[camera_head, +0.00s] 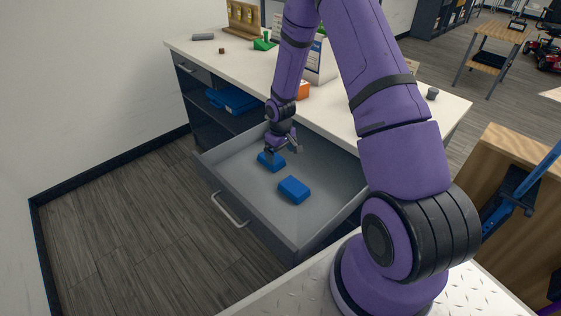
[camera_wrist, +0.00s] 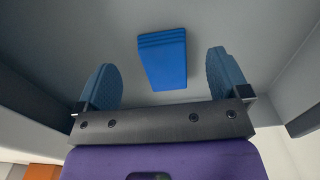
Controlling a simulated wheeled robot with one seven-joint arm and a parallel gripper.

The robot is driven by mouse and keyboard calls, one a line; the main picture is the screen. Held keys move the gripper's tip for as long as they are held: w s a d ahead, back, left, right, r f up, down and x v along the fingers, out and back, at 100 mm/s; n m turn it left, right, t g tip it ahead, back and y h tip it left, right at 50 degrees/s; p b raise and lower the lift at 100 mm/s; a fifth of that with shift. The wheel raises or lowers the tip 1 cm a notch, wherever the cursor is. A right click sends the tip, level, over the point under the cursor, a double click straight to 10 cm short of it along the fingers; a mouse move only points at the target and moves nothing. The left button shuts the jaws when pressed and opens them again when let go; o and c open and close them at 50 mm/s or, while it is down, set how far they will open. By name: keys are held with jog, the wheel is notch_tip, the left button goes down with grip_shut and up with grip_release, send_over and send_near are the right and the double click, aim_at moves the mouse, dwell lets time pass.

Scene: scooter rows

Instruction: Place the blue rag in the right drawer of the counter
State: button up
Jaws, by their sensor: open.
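The right drawer (camera_head: 323,160) of the counter is pulled open. In the wrist view, one blue folded cloth (camera_wrist: 163,58) with layered edges lies on the drawer floor, beyond and between the fingertips (camera_wrist: 162,72). My gripper is open, empty, and inside or just over the drawer.
The white countertop (camera_head: 228,54) holds a grey item (camera_head: 202,37), a green item (camera_head: 263,44), an orange box (camera_head: 302,91) and a small dark cup (camera_head: 432,94). A blue bin (camera_head: 232,100) sits on the shelf left of the drawer. Floor is clear at left.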

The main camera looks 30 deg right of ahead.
jog(key=s+a+r+t, duration=0.1)
jog(key=s+a+r, duration=0.15)
jog(key=r, duration=0.85)
jog(key=s+a+r+m+t+h, duration=0.1)
jog(key=s+r, duration=0.3)
jog(key=r, duration=0.8)
jog(key=s+a+r+t, duration=0.15)
jog(key=s+r, duration=0.25)
jog(key=r, duration=0.7)
jog(key=s+a+r, duration=0.1)
jog(key=s+r, duration=0.2)
jog(key=s, duration=0.4)
jog(key=s+a+r+t, duration=0.1)
jog(key=s+a+r, duration=0.1)
jog(key=s+r, duration=0.2)
jog(key=s+a+r+m+y, duration=0.1)
jog(key=s+r, duration=0.3)
jog(key=s, duration=0.5)
jog(key=shift+s+a+t, duration=0.35)
jog(key=shift+a, duration=0.05)
jog(key=shift+r, duration=0.1)
